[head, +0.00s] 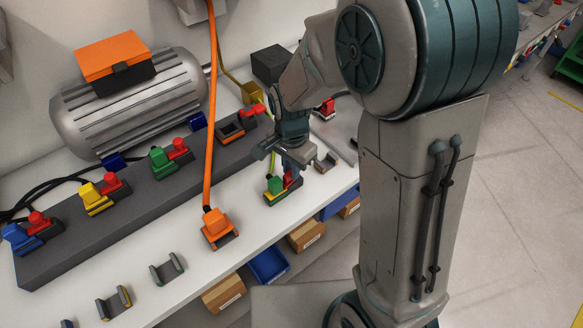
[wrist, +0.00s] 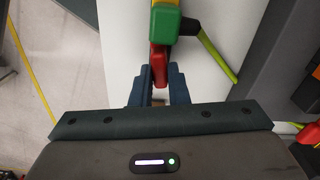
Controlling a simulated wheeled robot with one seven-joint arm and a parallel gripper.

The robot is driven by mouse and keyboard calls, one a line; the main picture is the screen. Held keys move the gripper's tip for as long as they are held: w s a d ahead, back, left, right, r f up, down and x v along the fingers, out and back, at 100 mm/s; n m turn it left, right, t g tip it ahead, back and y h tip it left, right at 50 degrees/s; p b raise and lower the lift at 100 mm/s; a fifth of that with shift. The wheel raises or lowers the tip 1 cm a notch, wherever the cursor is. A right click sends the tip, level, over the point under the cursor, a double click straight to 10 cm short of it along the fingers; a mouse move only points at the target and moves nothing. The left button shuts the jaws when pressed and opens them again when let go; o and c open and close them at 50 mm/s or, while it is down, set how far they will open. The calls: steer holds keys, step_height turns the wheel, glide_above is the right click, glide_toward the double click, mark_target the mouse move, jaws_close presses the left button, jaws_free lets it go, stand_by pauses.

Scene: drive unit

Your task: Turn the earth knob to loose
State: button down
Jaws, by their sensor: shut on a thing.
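The earth connector, a green block (head: 275,186) with a yellow part, sits near the front edge of the white bench, below my gripper (head: 291,170). Its red knob (head: 289,180) is partly hidden by the fingers. In the wrist view the green block (wrist: 166,20) is at the top, with the red knob (wrist: 158,58) directly below it. My gripper (wrist: 158,76) is shut on the red knob, one blue finger on each side. Any loose or tight marking is too small to see.
A dark terminal block (head: 120,215) behind holds blue, yellow and green connectors with red knobs. An orange cable plug (head: 218,229) stands to the left on the bench. A yellow-green cable (wrist: 217,55) runs beside the connector. A grey motor (head: 130,100) stands at the back.

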steer(key=n+b, duration=0.1)
steer(key=n, duration=0.3)
steer(key=n+b, duration=0.1)
steer(key=n, duration=0.3)
steer(key=shift+a, duration=0.1)
steer(key=n+b, duration=0.1)
steer(key=n, duration=0.2)
steer(key=shift+a+n, duration=0.1)
steer(key=shift+n, duration=0.2)
steer(key=shift+a+n, duration=0.1)
steer(key=shift+n, duration=1.8)
steer(key=c, duration=1.4)
jaws_free()
